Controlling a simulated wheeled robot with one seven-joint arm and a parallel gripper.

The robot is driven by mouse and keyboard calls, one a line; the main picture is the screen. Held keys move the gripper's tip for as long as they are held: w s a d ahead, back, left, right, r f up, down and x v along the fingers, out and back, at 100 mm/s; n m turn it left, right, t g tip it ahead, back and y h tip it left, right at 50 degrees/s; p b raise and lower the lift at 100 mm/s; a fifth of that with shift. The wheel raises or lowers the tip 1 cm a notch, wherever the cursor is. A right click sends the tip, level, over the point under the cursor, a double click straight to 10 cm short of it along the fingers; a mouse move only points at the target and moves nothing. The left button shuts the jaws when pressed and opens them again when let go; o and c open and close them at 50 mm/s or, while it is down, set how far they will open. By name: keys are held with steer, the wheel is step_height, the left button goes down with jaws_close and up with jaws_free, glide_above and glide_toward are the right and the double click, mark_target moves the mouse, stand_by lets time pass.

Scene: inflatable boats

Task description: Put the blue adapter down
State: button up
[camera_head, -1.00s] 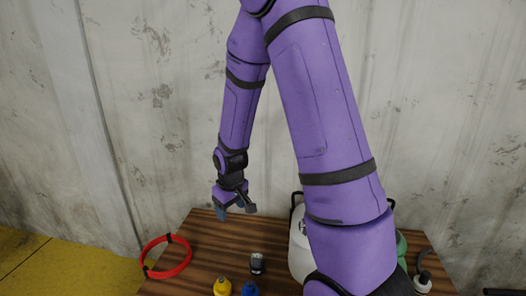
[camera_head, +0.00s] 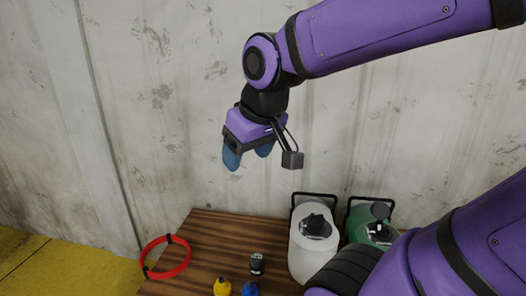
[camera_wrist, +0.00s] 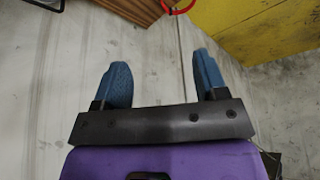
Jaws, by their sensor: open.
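The blue adapter (camera_head: 250,288) stands on the wooden table at the bottom edge of the head view, partly cut off by the frame. My gripper (camera_head: 248,164) is raised well above the table, in front of the wall. Its two blue fingers are apart with nothing between them, as the wrist view also shows (camera_wrist: 163,80). The gripper is clear of the adapter and touches nothing.
A white canister (camera_head: 300,255) and a green canister (camera_head: 358,226) stand at the right. The wall (camera_head: 160,120) is behind.

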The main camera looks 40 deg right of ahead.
steer(key=s, duration=0.1)
steer(key=s+r, duration=0.1)
steer(key=s, duration=0.1)
steer(key=s+r, duration=0.1)
steer(key=s, duration=0.1)
steer(key=shift+a, duration=0.4)
